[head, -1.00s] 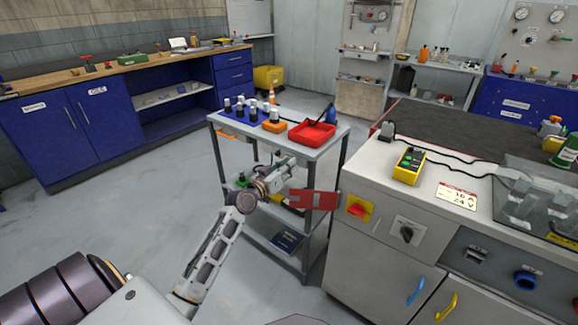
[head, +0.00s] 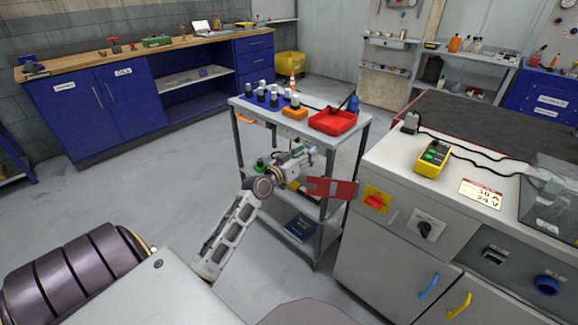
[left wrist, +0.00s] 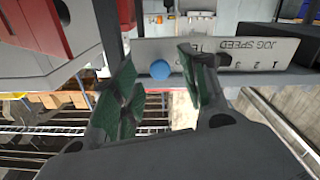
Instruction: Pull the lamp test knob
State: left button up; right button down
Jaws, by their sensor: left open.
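In the left wrist view a round blue knob (left wrist: 160,69) shows between the two green-padded fingers of my left gripper (left wrist: 156,80). The fingers stand open on either side of it, with a gap visible on both sides. A pale label plate (left wrist: 240,58) lies behind it, reading "JOG SPEED" with a partly covered word. I cannot read "lamp test" on it. In the head view my left gripper (head: 303,155) is in front of the grey cart, left of the white cabinet. I cannot make out the knob there. My right gripper is out of view.
A red notched plate (head: 330,188) is close to my left gripper, beside the white cabinet (head: 400,165). The cart (head: 365,128) carries a red tray (head: 333,120) and several small items. Open floor (head: 190,160) lies to the left.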

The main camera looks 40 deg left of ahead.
pick_arm(q)
jog(key=s, duration=1.1)
jog(key=shift+s+a, duration=0.2)
jog(key=shift+a, duration=0.2)
dwell(0.4)
dwell(0.6)
